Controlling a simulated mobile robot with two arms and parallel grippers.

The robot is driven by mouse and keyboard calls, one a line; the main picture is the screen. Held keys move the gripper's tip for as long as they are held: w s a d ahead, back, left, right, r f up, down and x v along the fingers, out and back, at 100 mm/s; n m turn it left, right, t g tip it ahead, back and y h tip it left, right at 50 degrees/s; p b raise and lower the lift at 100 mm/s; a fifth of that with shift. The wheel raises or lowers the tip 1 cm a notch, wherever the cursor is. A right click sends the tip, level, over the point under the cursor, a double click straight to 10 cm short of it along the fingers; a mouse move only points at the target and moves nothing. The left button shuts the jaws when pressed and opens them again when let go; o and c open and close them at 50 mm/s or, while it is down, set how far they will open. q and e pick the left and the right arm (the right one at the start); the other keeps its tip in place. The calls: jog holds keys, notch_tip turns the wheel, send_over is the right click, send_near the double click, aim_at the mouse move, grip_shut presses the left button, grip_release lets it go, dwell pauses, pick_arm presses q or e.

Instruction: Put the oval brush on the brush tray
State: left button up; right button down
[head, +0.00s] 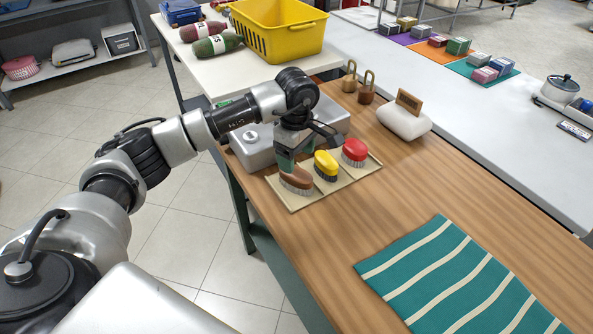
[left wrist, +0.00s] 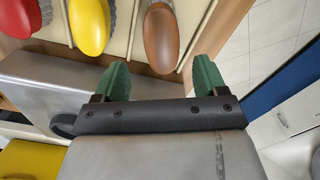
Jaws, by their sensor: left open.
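The brush tray (head: 318,193) is a shallow beige tray on the wooden counter. A brown oval brush (head: 297,181) stands bristles down in its left compartment, with a yellow brush (head: 327,164) in the middle and a red brush (head: 355,151) at the right. My left gripper (head: 286,161) is just above and behind the brown brush, open and empty. In the left wrist view the green fingertips (left wrist: 162,77) are apart, with the brown brush (left wrist: 162,40) beyond the gap between them. I see no contact. My right gripper is not in view.
A grey metal box (head: 254,150) stands close behind the tray, partly hidden by my arm. A striped teal cloth (head: 455,284) lies at front right. Bare wood lies between cloth and tray.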

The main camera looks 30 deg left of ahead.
aim_at(296, 171)
pick_arm(q)
notch_tip(296, 171, up, 5)
jog(key=shift+s+f, duration=0.1)
